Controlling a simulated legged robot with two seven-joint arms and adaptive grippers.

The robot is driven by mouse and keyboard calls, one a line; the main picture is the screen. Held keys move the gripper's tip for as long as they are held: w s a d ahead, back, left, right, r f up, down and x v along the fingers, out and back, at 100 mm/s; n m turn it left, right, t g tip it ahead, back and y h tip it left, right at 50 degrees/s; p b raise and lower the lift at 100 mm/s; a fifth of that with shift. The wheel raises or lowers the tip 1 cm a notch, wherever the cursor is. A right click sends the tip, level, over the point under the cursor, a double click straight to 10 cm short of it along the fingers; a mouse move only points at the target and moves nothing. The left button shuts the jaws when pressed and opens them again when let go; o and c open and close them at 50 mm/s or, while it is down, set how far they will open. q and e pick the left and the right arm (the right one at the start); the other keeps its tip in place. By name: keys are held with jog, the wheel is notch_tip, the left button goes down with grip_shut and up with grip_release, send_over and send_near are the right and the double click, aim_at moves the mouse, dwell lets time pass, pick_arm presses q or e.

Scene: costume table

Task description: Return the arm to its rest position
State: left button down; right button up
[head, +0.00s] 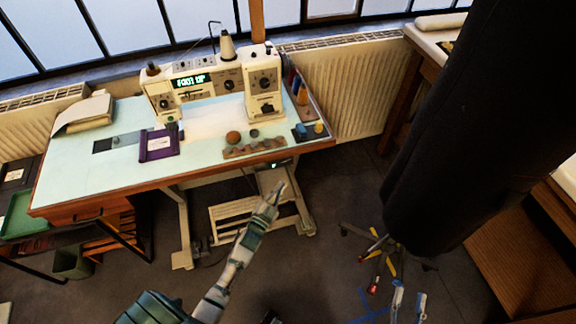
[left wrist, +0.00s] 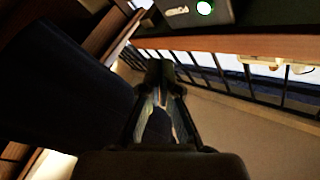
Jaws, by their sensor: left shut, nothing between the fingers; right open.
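My left arm reaches up from the bottom of the head view, and its gripper (head: 275,192) is in front of the sewing table, over the floor area by the table's legs. In the left wrist view the two fingers (left wrist: 160,75) meet at the tips, with nothing between them. My right gripper (head: 408,303) shows at the bottom right of the head view. Its two fingers stand apart and empty, below the base of the dark dress form.
The sewing table (head: 65,185) holds a sewing machine (head: 185,85), a purple box (head: 158,144) and small sewing items. A large dark dress form (head: 470,120) on a wheeled stand fills the right side. A green bin (head: 72,263) is at lower left. Bare floor lies between table and dress form.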

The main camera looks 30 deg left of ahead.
pick_arm(q)
jog(key=shift+s, duration=0.1)
